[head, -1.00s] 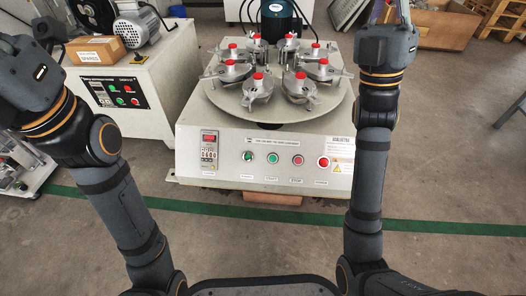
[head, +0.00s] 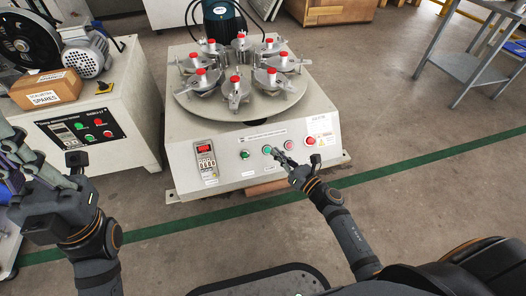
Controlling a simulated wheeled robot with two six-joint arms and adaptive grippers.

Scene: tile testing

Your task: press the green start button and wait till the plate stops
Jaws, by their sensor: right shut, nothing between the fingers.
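The tile testing machine (head: 225,175) stands in the middle, with a round plate (head: 290,98) on top carrying several metal holders with red knobs. Its front panel has a green selector (head: 244,154), a green button (head: 267,150), a red button (head: 289,145), a larger red button (head: 310,141) and a lit red display (head: 203,148). My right gripper (head: 276,153) is shut and empty. Its tips are at the green button, just right of it in the picture; I cannot tell whether they touch. My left gripper (head: 14,155) is at the left edge, partly cut off, away from the machine.
A second machine (head: 125,145) with a motor and a spares box (head: 45,90) stands at the left. A grey metal table (head: 470,60) is at the upper right. A green floor line (head: 400,167) crosses in front.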

